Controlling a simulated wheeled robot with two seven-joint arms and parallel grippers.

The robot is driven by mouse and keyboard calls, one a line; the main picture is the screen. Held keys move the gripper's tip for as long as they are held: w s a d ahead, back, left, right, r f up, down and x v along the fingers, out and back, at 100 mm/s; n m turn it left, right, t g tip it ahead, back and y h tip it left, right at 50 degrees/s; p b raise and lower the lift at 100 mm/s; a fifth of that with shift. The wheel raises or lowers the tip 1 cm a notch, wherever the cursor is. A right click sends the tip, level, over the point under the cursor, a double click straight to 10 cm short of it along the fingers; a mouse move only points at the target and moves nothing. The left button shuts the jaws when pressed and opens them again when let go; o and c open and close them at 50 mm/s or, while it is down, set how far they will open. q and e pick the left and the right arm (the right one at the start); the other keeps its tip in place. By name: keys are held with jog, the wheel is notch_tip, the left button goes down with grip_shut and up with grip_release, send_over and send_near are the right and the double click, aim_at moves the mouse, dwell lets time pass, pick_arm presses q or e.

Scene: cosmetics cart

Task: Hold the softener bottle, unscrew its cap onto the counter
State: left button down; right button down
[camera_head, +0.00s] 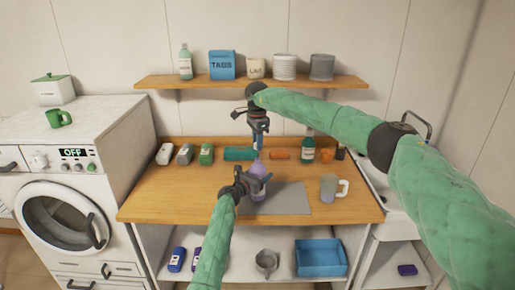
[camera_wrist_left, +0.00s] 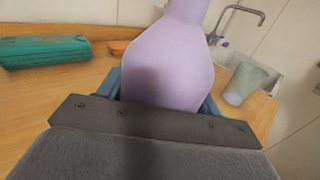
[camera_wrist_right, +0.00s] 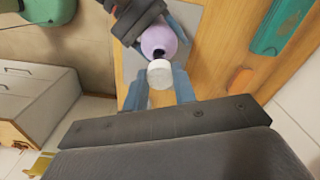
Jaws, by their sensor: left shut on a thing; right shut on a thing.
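The lilac softener bottle (camera_head: 257,170) stands upright on the counter (camera_head: 160,199), at the left of a grey mat. My left gripper (camera_head: 252,185) is shut around its body; the left wrist view also shows the bottle (camera_wrist_left: 170,60) between the blue fingers. My right gripper (camera_head: 257,147) is above the bottle, pointing down. In the right wrist view, it is shut on the white cap (camera_wrist_right: 160,75). The bottle's dark open mouth (camera_wrist_right: 158,53) shows beside the cap, so the cap is off the neck. The exact gap between them is hard to judge.
The grey mat (camera_head: 288,201) has bare room right of the bottle. A mug (camera_head: 328,188) stands at the right. The counter's left front is clear. A shelf (camera_head: 210,81) hangs above.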

pick_arm(q)
jog(key=shift+c, duration=1.2)
grip_release()
